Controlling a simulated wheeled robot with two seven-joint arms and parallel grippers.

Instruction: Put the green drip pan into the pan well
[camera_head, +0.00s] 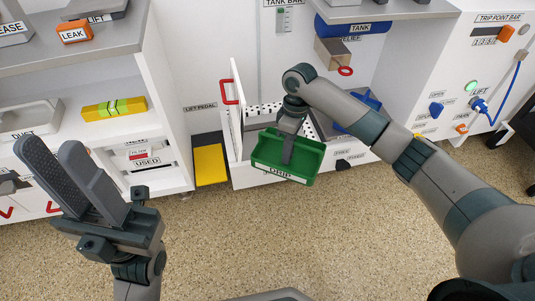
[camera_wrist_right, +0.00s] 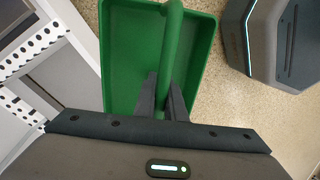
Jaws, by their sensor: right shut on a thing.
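The green drip pan (camera_head: 301,155) is a shallow tray with a bar handle across its middle. My right gripper (camera_head: 288,155) is shut on that handle and holds the pan in front of the white cabinet under the tank. In the right wrist view the handle (camera_wrist_right: 171,45) runs between the two fingers (camera_wrist_right: 162,95), over the green pan floor (camera_wrist_right: 130,55). The pan and my right arm cover much of the open cabinet space with perforated white edges (camera_head: 262,108) behind; I cannot tell the pan well apart there. My left gripper (camera_head: 50,142) is open and empty at the left.
An open white door with a red handle (camera_head: 230,92) stands just left of the pan. A yellow lift pedal (camera_head: 209,164) is on the floor beside it. A blue tray (camera_head: 367,99) lies behind my right arm. The speckled floor (camera_head: 240,230) in front is clear.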

